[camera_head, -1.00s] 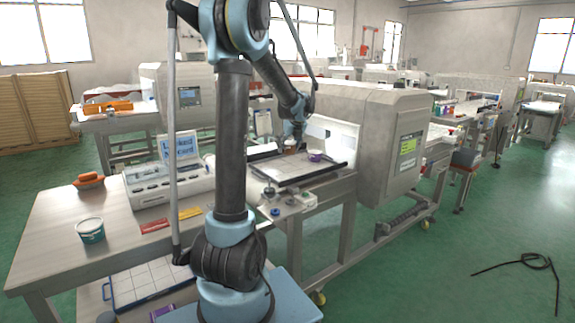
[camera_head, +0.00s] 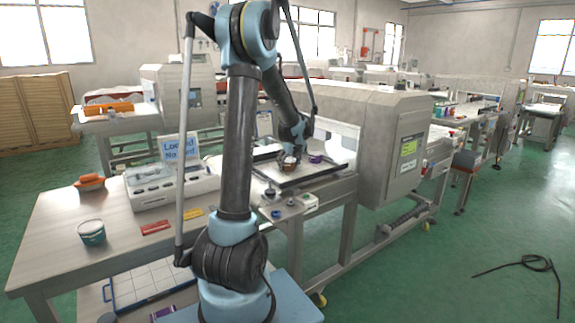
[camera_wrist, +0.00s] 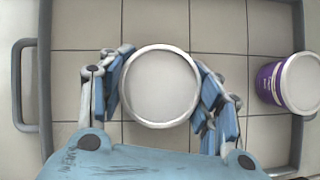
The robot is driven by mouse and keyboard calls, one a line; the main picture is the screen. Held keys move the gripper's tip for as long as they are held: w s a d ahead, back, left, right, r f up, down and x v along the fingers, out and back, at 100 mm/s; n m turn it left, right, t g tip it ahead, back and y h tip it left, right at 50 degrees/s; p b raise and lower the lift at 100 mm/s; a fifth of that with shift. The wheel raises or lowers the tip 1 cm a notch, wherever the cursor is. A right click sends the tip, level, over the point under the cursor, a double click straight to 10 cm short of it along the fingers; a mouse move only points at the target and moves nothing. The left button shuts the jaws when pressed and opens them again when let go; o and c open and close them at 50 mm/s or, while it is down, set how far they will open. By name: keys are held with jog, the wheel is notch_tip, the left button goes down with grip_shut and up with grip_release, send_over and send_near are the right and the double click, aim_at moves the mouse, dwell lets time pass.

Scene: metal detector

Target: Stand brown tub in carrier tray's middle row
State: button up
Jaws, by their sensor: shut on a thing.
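The tub in my gripper (camera_wrist: 160,95) shows a round white lid from above in the wrist view (camera_wrist: 160,84). In the head view this brown tub (camera_head: 288,166) is small, in the fingers over the tray. My gripper (camera_head: 290,160) is shut on it, with blue finger pads on both sides. The carrier tray (camera_wrist: 45,70) has a dark frame, a side handle and a light gridded floor; in the head view it lies on the detector's belt end (camera_head: 325,171). The tub's base is hidden, so I cannot tell whether it touches the floor.
The metal detector housing (camera_head: 385,140) stands close to the right. A teal tub (camera_head: 92,232) is on the table.

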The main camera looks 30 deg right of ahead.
jog(key=o, duration=1.2)
jog(key=shift+r, duration=0.1)
jog(key=v, duration=1.2)
